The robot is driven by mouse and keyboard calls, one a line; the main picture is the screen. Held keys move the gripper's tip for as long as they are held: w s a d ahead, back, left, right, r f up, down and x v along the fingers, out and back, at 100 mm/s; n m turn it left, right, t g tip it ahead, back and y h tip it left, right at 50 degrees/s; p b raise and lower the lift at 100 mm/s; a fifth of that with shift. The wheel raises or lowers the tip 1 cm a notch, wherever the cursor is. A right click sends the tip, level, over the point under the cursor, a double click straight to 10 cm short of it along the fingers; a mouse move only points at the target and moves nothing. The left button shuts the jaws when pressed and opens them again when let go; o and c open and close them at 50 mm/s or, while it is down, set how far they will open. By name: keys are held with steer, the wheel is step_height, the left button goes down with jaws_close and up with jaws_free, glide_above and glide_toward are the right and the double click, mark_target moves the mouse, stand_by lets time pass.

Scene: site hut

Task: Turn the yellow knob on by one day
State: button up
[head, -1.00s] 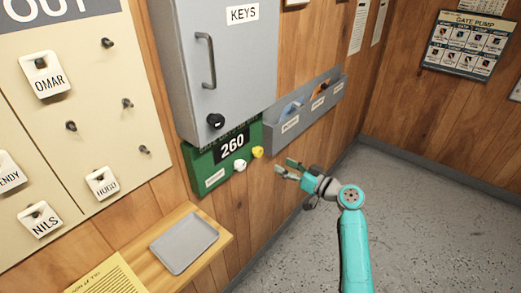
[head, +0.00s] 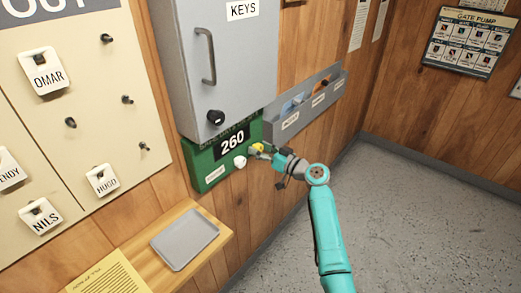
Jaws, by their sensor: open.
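The green day counter board (head: 199,164) is on the wooden wall below the grey key cabinet and reads 260. A white knob (head: 240,162) sits on its lower edge. The yellow knob (head: 257,148) is just right of the white one and partly hidden by my gripper. My gripper (head: 262,151) is open, with its fingers at the yellow knob. I cannot tell whether the fingers touch it.
The grey key cabinet (head: 185,70) with a handle and black knob hangs directly above. A grey wall rack (head: 285,125) is close on the right. A shelf (head: 213,247) with a grey tray (head: 185,240) juts out below left. The floor on the right is clear.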

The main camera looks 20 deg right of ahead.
steer(key=c, duration=1.1)
steer(key=shift+c, duration=0.2)
steer(key=shift+m, duration=3.5)
steer(key=shift+d, duration=0.1)
steer(key=o, duration=1.1)
steer(key=shift+o, duration=0.2)
